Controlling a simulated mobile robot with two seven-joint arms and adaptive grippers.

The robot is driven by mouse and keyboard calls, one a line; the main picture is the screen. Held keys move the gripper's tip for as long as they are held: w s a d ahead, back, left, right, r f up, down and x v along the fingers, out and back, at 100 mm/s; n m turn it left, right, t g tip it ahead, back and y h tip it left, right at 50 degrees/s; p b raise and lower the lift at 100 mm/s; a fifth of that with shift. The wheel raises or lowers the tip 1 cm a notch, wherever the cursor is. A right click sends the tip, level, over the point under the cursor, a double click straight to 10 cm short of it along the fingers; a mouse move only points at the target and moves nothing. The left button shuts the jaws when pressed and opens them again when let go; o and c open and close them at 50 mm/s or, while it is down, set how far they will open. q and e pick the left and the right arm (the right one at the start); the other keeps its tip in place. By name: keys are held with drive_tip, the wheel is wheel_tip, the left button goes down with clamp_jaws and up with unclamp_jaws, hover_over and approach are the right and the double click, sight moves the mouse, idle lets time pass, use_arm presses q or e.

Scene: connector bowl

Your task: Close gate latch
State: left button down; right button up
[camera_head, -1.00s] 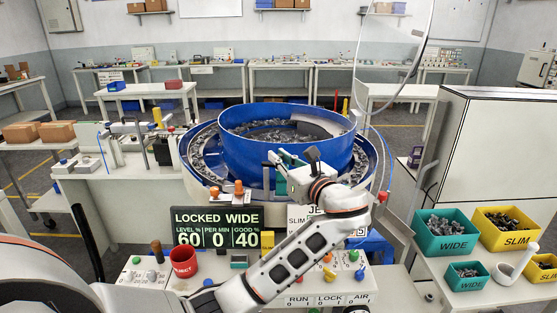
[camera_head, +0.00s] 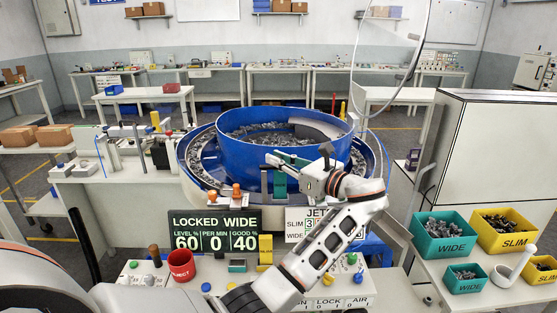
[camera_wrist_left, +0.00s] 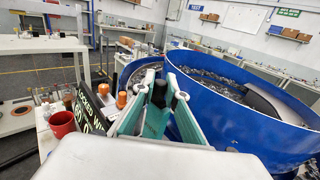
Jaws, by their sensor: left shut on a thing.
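My left gripper (camera_head: 278,170) is at the front side of the blue bowl (camera_head: 232,160). In the left wrist view, its teal-sided fingers (camera_wrist_left: 160,98) are closed around a dark upright piece (camera_wrist_left: 178,82). This piece looks like the gate latch's handle, but the fingers hide most of it. The rest of the latch cannot be made out. A board (camera_head: 215,231) below the bowl reads LOCKED WIDE, with 60, 0 and 40. My right gripper is not in view.
Orange-topped knobs (camera_head: 236,190) stand left of the gripper. A red cup (camera_head: 181,265) marked EJECT stands on the front control panel. Teal WIDE (camera_head: 444,246) and yellow SLIM (camera_head: 505,242) bins of parts are on the right table. A second arm-side cabinet (camera_head: 500,135) stands behind them.

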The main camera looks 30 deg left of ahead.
use_arm(q)
drive_tip(key=shift+r, duration=0.15)
drive_tip(key=c, duration=2)
unclamp_jaws()
drive_tip(key=shift+a, duration=0.15)
wheel_tip(320, 180, up, 10)
drive_tip(key=shift+f, duration=0.1)
